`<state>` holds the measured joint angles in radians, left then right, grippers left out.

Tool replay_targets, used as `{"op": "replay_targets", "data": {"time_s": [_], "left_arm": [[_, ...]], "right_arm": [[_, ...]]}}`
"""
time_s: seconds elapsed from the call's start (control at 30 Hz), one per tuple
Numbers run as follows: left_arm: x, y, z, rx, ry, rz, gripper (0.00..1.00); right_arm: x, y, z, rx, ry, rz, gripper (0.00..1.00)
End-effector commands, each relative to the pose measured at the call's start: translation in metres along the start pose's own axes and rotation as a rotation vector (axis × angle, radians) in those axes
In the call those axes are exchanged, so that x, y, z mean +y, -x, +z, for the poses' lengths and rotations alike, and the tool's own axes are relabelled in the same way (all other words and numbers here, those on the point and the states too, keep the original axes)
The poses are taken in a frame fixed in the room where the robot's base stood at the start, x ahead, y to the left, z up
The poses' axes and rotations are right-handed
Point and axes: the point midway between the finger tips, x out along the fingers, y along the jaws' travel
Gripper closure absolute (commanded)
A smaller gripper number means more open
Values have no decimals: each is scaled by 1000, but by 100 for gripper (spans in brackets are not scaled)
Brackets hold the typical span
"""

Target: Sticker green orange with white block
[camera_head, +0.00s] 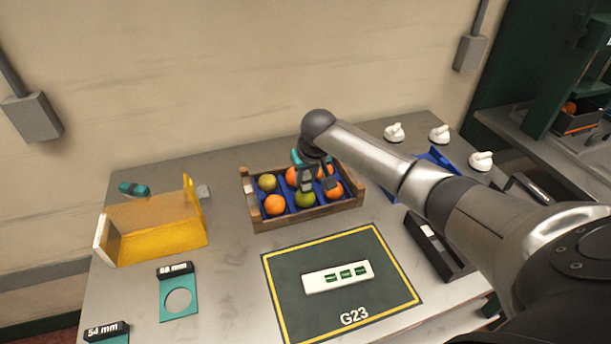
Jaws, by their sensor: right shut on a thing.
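A wooden crate (310,217) with blue dividers stands at the middle of the table. Its green orange (305,198) is in the front row, between orange-coloured fruits; a yellowish-green fruit (267,182) is in the back left compartment. My right gripper (308,181) points down over the crate, right above the green orange. It is shut on a small pale block, seemingly the white block, mostly hidden by the fingers. I cannot tell whether the block touches the fruit. A white strip (313,282) with green stickers lies on the dark mat (290,312) marked G23. My left gripper is not in view.
A yellow bin (165,230) and teal ring gauges (179,305) are at the left. White knobbed pieces (394,133) stand at the back right. A black tray (445,258) lies right of the mat, below my right arm.

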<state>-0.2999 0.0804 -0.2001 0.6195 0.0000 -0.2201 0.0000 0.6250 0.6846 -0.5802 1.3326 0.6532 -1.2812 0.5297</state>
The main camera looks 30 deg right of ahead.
Motion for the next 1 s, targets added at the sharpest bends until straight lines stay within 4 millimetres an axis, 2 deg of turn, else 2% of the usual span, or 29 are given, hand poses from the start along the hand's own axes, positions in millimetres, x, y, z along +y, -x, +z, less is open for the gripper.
{"op": "replay_targets", "data": {"time_s": [1.0], "left_arm": [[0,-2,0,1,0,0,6]], "right_arm": [[0,-7,3,-1,0,0,100]]}}
